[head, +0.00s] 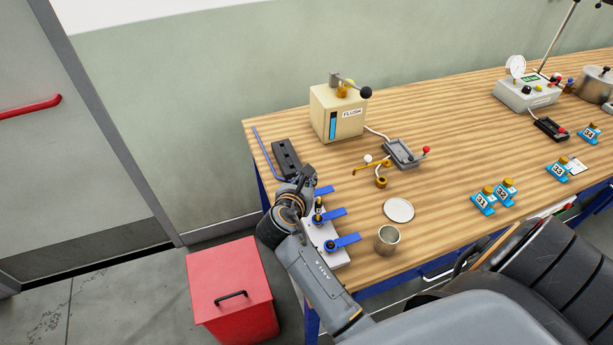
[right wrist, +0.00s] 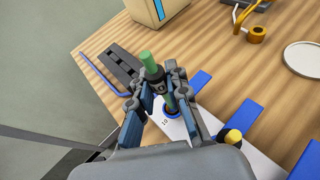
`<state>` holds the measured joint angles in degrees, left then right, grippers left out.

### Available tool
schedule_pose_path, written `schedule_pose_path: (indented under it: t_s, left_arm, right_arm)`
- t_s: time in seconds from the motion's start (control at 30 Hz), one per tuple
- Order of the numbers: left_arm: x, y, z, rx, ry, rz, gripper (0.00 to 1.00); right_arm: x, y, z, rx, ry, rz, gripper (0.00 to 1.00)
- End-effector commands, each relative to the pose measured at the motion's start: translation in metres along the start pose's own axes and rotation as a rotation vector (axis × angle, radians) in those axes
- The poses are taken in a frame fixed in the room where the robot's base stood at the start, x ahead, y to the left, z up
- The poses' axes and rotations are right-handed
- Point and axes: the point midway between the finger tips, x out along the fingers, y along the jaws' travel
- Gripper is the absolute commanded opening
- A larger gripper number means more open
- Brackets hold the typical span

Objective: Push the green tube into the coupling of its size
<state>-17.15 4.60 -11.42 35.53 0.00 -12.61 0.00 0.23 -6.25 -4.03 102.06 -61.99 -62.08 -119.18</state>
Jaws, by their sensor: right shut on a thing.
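My right gripper (right wrist: 156,86) is shut on the green tube (right wrist: 150,62), which has a dark collar between the fingers. The tube is slightly tilted in the right wrist view. Its lower green end is at the opening of a coupling with a blue ring (right wrist: 171,112); I cannot tell how deep it sits. This coupling is on a white plate (right wrist: 184,140) marked 10. In the head view my right gripper (head: 303,188) is over the plate's far end and hides the tube. Another coupling (head: 331,245) is at the plate's near end. My left gripper is out of view.
A black slotted block (head: 286,158) and blue rod (head: 264,150) lie beyond the gripper. A yellow-topped fitting (right wrist: 231,137) stands beside the coupling. A FLUSH box (head: 337,112), white disc (head: 398,210) and metal cup (head: 387,240) are on the wooden table. A red bin (head: 230,285) stands below.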

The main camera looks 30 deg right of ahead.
Motion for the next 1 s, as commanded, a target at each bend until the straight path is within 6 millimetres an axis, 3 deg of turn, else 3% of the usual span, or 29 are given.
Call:
schedule_pose_path:
  t_s: [1.0]
  left_arm:
    - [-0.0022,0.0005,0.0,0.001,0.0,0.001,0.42]
  right_arm:
    - [0.0029,-0.0002,-0.0067,-0.002,0.0,-0.001,0.03]
